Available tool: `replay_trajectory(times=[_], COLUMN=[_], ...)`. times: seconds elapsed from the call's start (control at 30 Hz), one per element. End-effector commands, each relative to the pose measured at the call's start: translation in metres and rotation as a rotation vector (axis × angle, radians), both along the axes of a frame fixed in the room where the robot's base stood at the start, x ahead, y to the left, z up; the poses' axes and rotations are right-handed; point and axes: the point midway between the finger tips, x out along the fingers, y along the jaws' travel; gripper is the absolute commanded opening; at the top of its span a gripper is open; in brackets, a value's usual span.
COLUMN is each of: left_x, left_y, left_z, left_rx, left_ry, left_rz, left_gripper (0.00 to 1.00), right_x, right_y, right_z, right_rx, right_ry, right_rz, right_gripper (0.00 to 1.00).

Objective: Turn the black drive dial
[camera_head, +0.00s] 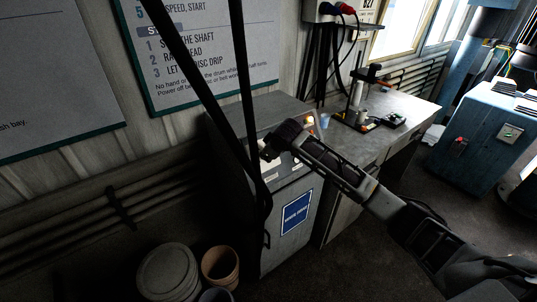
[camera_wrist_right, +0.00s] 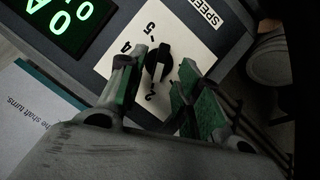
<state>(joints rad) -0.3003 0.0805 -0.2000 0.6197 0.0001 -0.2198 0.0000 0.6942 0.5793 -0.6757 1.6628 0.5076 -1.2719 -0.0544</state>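The black drive dial (camera_wrist_right: 157,62) shows in the right wrist view on a cream plate (camera_wrist_right: 178,32) marked with numbers. Beside it is a label reading SPEED. My right gripper (camera_wrist_right: 160,84) is open, with a green-padded finger on either side of the dial. A gap shows between the dial and the fingers; I cannot tell how deep the fingers reach around it. In the head view my right gripper (camera_head: 271,147) is at the top front of the grey cabinet (camera_head: 287,185) and hides the dial there. My left gripper is not in view.
A display with green digits (camera_wrist_right: 62,18) sits beside the dial plate. Two black straps or bars (camera_head: 247,95) run down in front of the cabinet. A lidded drum (camera_head: 167,270) and a bucket (camera_head: 221,266) stand at lower left. A workbench (camera_head: 385,110) adjoins the cabinet.

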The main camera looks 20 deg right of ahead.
Motion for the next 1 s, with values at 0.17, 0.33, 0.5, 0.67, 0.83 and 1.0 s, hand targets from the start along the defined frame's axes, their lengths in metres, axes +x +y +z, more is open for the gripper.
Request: replay_trajectory(times=[0.17, 0.33, 0.5, 0.67, 0.83, 1.0], left_x=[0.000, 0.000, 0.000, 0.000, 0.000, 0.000], left_y=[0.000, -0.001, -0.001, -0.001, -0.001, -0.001], left_z=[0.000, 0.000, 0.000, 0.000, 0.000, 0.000], left_rx=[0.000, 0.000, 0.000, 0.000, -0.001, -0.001], left_ry=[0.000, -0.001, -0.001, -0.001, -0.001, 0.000], left_rz=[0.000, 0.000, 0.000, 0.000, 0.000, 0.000], left_gripper=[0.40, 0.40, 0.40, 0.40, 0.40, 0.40], right_x=[-0.013, -0.025, -0.038, -0.050, -0.057, -0.060], right_y=[-0.002, -0.003, -0.004, -0.005, -0.006, -0.006], right_z=[0.015, 0.030, 0.046, 0.060, 0.068, 0.071], right_rx=[0.000, -0.001, -0.001, -0.001, -0.001, 0.000], right_ry=[-0.001, -0.001, 0.001, -0.001, 0.001, 0.002], right_rz=[0.001, 0.000, 0.000, 0.000, 0.000, 0.000], right_gripper=[0.34, 0.34, 0.34, 0.34, 0.34, 0.34])
